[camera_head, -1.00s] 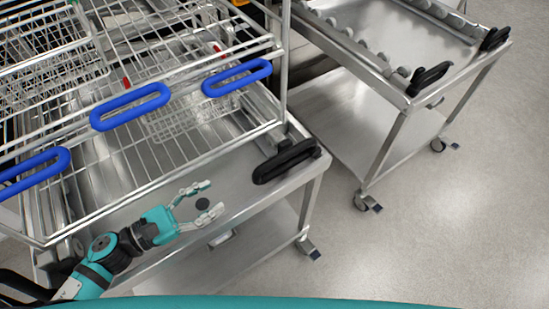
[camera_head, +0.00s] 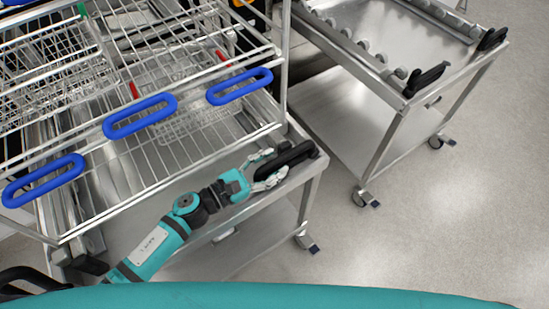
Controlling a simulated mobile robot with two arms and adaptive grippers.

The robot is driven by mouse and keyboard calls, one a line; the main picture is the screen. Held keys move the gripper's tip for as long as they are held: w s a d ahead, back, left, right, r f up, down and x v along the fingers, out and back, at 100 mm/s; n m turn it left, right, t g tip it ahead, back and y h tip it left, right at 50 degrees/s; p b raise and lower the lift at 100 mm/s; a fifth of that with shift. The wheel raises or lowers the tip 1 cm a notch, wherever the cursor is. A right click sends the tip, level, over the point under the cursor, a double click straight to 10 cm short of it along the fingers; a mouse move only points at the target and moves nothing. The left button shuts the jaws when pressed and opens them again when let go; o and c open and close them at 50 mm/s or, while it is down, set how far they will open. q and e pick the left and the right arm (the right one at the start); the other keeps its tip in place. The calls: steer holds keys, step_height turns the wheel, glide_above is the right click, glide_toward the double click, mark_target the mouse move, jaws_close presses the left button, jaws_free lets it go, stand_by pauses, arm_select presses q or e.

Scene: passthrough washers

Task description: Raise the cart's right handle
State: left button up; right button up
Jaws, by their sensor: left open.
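The near steel cart (camera_head: 150,226) has a black right handle (camera_head: 288,158) at its right front corner, lying low and slanted along the top. My left gripper (camera_head: 268,168) is at the left end of this handle, with its fingers open. One finger shows on the near side of the handle and the other on its far side; I cannot tell whether they touch it. A black left handle (camera_head: 85,264) shows at the cart's left front corner. My right gripper is not in view.
A wire rack with blue handles (camera_head: 140,116) stands on the near cart, just behind my left arm. A second steel cart (camera_head: 370,85) with black handles stands to the right. Grey floor (camera_head: 450,220) is clear at the lower right.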

arm_select(q)
steer(key=shift+w+d, duration=0.3)
steer(key=shift+d, duration=0.15)
jaws_close()
